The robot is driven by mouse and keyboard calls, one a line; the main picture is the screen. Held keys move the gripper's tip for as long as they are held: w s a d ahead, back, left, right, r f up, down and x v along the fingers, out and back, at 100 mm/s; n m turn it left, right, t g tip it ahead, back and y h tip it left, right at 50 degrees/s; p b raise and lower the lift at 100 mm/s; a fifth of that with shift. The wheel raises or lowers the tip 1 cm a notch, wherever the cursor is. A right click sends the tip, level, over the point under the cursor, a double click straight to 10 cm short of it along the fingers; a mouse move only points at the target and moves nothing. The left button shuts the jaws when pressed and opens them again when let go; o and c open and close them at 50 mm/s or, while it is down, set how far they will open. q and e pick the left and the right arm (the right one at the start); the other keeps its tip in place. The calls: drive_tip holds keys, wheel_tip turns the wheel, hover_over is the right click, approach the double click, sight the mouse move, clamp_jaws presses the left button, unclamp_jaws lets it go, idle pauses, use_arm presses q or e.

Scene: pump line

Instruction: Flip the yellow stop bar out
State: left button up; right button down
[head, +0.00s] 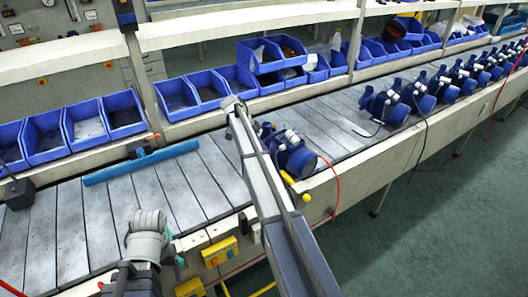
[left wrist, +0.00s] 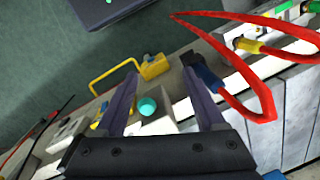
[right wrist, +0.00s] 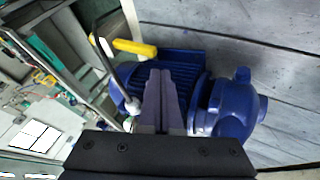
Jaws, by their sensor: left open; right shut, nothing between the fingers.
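A short yellow bar (right wrist: 135,47), which looks like the stop bar, shows in the right wrist view beside the ribbed blue motor of a pump (right wrist: 232,108). In the head view a yellow piece (head: 287,178) shows at the conveyor's front edge, partly covered by my right arm. My right gripper (right wrist: 163,75) is shut and empty, its fingers in front of the pump motor. I cannot tell whether they touch it. In the head view my right arm hides this gripper. My left gripper (left wrist: 160,72) is open and empty above the conveyor's front edge.
A blue bar (head: 140,163) lies across the slatted conveyor (head: 60,225). Several blue pumps (head: 380,102) stand further along the line. Blue bins (head: 95,122) line the back. Yellow boxes (head: 220,250) sit on the front side. A red hose (left wrist: 225,60) loops near my left gripper.

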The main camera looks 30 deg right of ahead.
sight(284, 173)
drive_tip(key=b+x, duration=0.5)
drive_tip(key=x, duration=0.2)
drive_tip(key=shift+d+f, duration=0.1)
drive_tip(key=shift+f, duration=0.1)
drive_tip(key=s, duration=0.3)
drive_tip(key=shift+s+d, duration=0.15)
drive_tip(key=shift+s, duration=0.25)
drive_tip(key=shift+w, duration=0.1)
drive_tip(key=shift+r, duration=0.1)
